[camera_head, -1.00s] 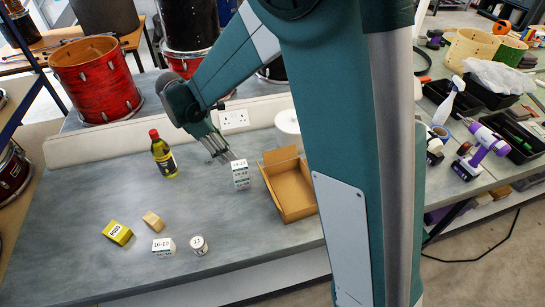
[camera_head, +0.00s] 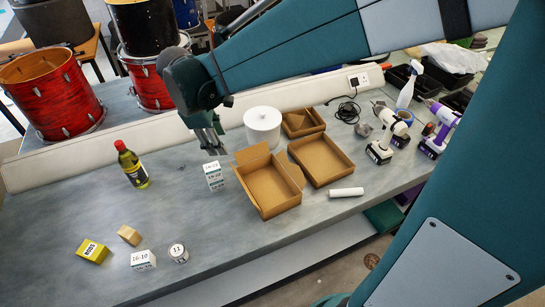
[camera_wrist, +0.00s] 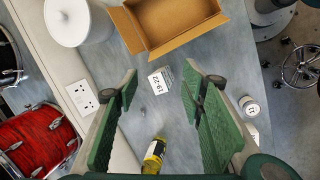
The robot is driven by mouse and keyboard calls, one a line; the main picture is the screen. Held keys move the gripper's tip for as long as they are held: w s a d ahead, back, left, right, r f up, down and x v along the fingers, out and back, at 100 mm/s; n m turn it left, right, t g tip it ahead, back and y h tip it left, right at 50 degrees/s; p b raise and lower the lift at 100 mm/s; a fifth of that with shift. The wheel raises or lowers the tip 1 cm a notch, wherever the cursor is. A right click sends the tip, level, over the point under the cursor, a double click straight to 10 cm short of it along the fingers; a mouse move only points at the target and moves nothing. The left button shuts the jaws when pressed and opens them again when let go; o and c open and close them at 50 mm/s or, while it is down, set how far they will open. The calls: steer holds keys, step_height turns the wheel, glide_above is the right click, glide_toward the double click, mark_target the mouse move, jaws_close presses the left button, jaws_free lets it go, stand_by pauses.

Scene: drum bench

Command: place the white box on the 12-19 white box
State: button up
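A tall white column (camera_head: 214,176), with several printed labels one above another, stands upright on the bench; it looks like stacked white boxes. Its top reads 19-22 in the wrist view (camera_wrist: 160,80); the lower labels are too small to read surely. A separate low white box (camera_head: 143,260), seemingly marked 16-10, sits near the bench's front. My gripper (camera_head: 213,152) points down just above the column. In the wrist view its green fingers are wide apart, with the column showing between the tips and nothing held.
An open cardboard box (camera_head: 268,190) stands close right of the column, with a white canister (camera_head: 262,127) behind. An oil bottle (camera_head: 131,165) stands left. A yellow box (camera_head: 93,251), wooden block (camera_head: 129,235) and white tub (camera_head: 179,253) lie in front. Bench between is clear.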

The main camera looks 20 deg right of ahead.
steer(key=s+d+r+m+t, duration=0.1)
steer(key=s+d+m+t, duration=0.1)
steer(key=s, duration=0.5)
steer(key=s+d+r+m+t+y, duration=0.1)
steer(key=s+d+r+m, duration=0.1)
steer(key=s+d+m, duration=0.3)
steer(key=s+d+r+m+t+y, duration=0.1)
steer(key=s+d+r+m+t, duration=0.1)
steer(key=s+m, duration=0.4)
steer(key=shift+s+d+r+t, duration=0.15)
steer(key=shift+s+d+t, duration=0.15)
steer(key=shift+s+d, duration=0.8)
